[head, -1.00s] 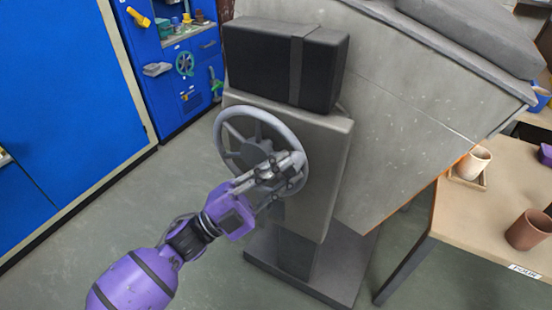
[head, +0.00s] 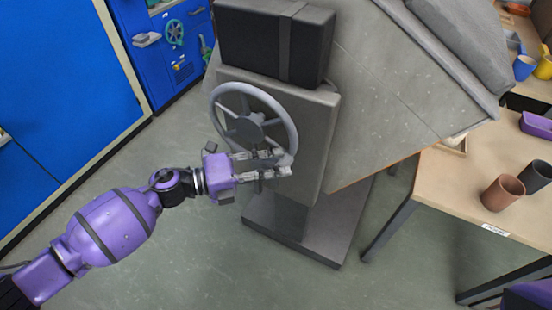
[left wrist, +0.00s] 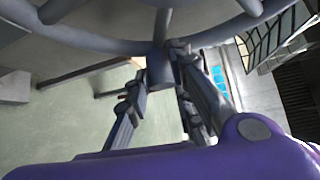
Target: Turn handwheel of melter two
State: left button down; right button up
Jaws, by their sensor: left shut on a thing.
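The grey spoked handwheel (head: 250,130) stands on the side of the melter's grey pedestal (head: 316,130). Its rim runs across the top of the left wrist view (left wrist: 100,44). My left gripper (head: 276,163), on a purple arm, is at the lower right of the rim. In the left wrist view its fingers (left wrist: 163,82) are shut on a short grey grip (left wrist: 158,66) that stands out from the rim. The fingers cover part of the lower rim in the head view. My right gripper is not in view.
A black box (head: 270,42) sits on top of the pedestal, with the large grey melter body (head: 385,100) behind. A table (head: 450,190) with a brown cup (head: 503,192) and a dark cup (head: 535,177) is at right. Blue cabinets (head: 60,80) stand at left. The floor between is clear.

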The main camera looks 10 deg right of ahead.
pick_arm(q)
jog(key=shift+a+f+m+y+p, duration=0.15)
jog(key=shift+f+m+y+p, duration=0.3)
jog(key=shift+f, duration=0.25)
jog(key=c, duration=1.6)
grip_release()
jog(key=shift+c, duration=0.2)
jog(key=shift+r, duration=0.1)
jog(key=v, duration=1.2)
